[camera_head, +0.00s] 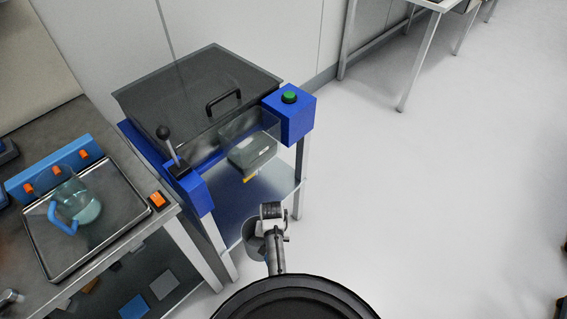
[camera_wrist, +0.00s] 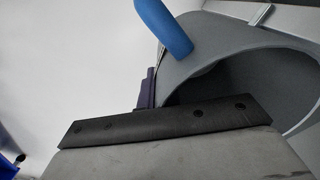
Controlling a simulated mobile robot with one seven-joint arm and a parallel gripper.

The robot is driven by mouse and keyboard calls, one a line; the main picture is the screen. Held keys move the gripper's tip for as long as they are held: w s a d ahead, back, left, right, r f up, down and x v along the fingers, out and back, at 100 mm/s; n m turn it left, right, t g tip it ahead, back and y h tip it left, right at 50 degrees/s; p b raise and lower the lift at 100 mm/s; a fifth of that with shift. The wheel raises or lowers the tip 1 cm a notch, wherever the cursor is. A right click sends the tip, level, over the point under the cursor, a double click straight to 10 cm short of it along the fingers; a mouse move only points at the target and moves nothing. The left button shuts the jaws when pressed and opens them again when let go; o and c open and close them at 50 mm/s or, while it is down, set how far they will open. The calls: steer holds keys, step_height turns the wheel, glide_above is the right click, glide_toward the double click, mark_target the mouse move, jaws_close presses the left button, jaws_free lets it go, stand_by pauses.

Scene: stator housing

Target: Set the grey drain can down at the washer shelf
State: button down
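The grey drain can (camera_head: 252,242) is at my gripper (camera_head: 264,232), in front of the washer's lower shelf (camera_head: 235,208). In the wrist view the can (camera_wrist: 190,55) fills the upper right, with its open mouth and a blue handle (camera_wrist: 165,25) showing. A dark finger of my gripper (camera_wrist: 150,122) lies against the can's near side. My gripper appears shut on the can, though the grip point is partly hidden. The shelf is a blue-grey plate low between the washer's legs, under its dark lidded top (camera_head: 200,90).
The washer has a lever (camera_head: 168,140) and a green button (camera_head: 289,97) on blue boxes. A clear-walled bin (camera_head: 252,150) hangs above the shelf. A bench at left holds a tray (camera_head: 60,265) with a glass jug (camera_head: 78,205). Floor to the right is clear.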

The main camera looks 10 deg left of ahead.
steer(key=w+d+r+b, duration=0.1)
steer(key=w+d+b, duration=0.3)
steer(key=d+b, duration=0.3)
steer(key=shift+d, duration=0.7)
